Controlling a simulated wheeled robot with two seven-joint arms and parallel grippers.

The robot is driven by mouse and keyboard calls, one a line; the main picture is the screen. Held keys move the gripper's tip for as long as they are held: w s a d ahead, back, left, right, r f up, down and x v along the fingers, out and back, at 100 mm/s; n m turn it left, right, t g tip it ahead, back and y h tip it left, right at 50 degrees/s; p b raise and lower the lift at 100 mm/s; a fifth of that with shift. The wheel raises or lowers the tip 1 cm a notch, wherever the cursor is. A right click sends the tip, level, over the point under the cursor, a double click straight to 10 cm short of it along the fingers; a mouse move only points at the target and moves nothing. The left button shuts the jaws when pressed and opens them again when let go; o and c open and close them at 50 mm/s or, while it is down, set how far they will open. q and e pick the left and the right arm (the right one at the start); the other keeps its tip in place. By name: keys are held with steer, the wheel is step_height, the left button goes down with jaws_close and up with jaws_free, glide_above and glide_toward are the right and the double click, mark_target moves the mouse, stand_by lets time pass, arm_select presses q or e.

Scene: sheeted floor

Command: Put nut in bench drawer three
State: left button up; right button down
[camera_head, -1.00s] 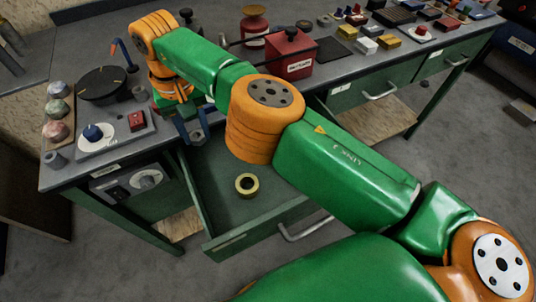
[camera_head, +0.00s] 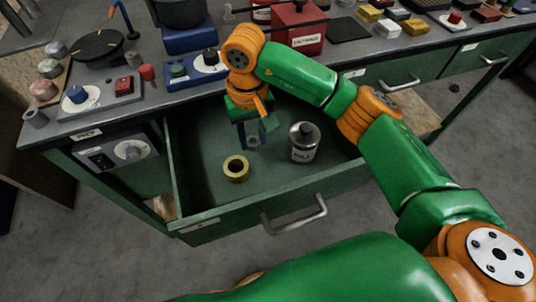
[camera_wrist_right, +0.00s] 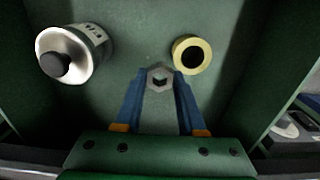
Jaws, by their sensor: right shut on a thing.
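My right gripper (camera_head: 250,138) points down into the open green drawer (camera_head: 200,222). It is shut on a grey hexagonal nut (camera_wrist_right: 159,78), which sits between the blue fingertips in the right wrist view. In the head view the nut (camera_head: 253,141) shows small at the fingertips, above the drawer floor. A yellow tape roll (camera_head: 236,168) lies in the drawer, left of and nearer than the gripper. A silver bottle (camera_head: 304,142) with a black cap stands in the drawer to the right. My left gripper is out of view.
The bench top (camera_head: 70,128) behind holds a red box (camera_head: 298,28), a button panel (camera_head: 198,68) and several small items. Other drawers to the right are shut. The drawer floor has free room around the tape roll and bottle.

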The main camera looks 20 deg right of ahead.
mark_target(268, 163)
steer(key=d+f, duration=0.1)
steer(key=f, duration=0.1)
steer(key=s+d+f, duration=0.1)
steer(key=d+f, duration=0.1)
steer(key=shift+s, duration=0.15)
step_height(268, 163, down, 3)
steer(key=shift+r+p, duration=0.15)
steer(key=shift+p, duration=0.4)
steer(key=shift+f, duration=0.35)
steer(key=c, duration=0.5)
jaws_free()
